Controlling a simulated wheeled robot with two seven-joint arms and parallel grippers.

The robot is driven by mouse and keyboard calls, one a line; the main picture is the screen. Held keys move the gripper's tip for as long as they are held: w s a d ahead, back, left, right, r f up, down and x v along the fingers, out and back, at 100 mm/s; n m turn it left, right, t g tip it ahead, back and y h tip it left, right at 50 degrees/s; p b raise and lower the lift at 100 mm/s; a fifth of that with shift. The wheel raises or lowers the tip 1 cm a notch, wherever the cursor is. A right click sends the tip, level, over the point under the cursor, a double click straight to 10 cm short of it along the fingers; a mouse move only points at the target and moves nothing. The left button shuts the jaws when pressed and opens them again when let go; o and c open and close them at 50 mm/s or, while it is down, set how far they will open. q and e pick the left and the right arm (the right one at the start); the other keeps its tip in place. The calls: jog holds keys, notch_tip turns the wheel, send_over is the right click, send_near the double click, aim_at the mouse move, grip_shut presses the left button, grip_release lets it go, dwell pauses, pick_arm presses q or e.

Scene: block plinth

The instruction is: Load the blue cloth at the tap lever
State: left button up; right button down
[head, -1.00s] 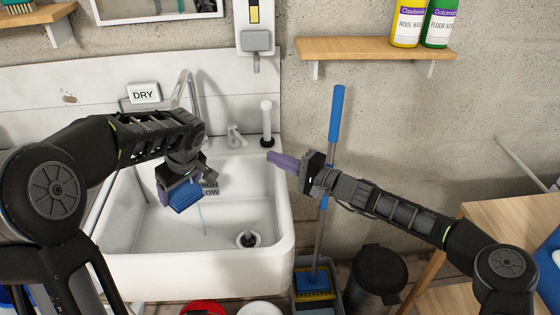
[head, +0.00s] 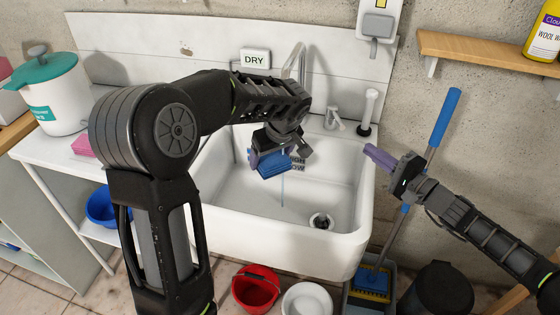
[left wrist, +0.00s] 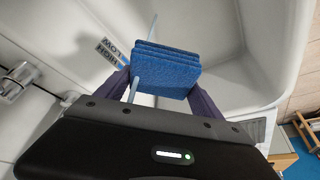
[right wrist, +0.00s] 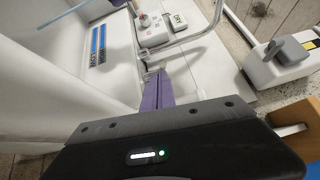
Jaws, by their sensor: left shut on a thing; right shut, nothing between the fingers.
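The blue cloth (head: 276,166) is a folded, layered pad. My left gripper (head: 262,158) is shut on it and holds it above the sink basin. In the left wrist view the cloth (left wrist: 166,68) sits between the purple fingers, beside a thin pale-blue vertical line. A grey tap fitting with a lever-like top (head: 335,118) stands at the sink's back edge, right of the curved spout (head: 301,62). My right gripper (head: 370,151) is shut and empty at the sink's right edge, in front of the white-handled plunger (head: 368,108).
The white sink (head: 350,205) has a HIGH/LOW label inside and an open drain. A DRY sign (head: 255,59) stands behind it. A red bucket (head: 256,287), a blue-handled mop (head: 445,117) and a black bin (head: 445,290) stand low around it. A white pot (head: 55,95) is at left.

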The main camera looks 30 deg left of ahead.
aim_at(334, 113)
jog(key=c, duration=2.1)
grip_release()
jog(key=shift+o, duration=0.7)
jog(key=o, duration=0.3)
jog(key=shift+s+a+f, duration=0.25)
jog(key=shift+s+a, duration=0.15)
jog(key=shift+a, duration=0.15)
jog(key=shift+o, duration=1.3)
jog(key=s+a+m+h, duration=0.2)
jog(key=a+m, duration=0.1)
jog(key=shift+s+a+f, duration=0.1)
jog(key=shift+a+f, duration=0.1)
jog(key=shift+a, duration=0.05)
jog(key=m+t, duration=0.2)
jog(key=m, duration=0.1)
jog(key=r+m+t+h, duration=0.1)
jog(key=m+t, duration=0.1)
jog(key=m, duration=0.2)
jog(key=w+m+t+h, duration=0.1)
jog(key=m+t, duration=0.1)
jog(key=m, duration=0.2)
jog(key=shift+w+r+t, duration=0.1)
jog(key=shift+r+t, duration=0.1)
jog(key=shift+t, duration=0.2)
jog(key=x, duration=1.2)
jog(key=shift+d, duration=0.1)
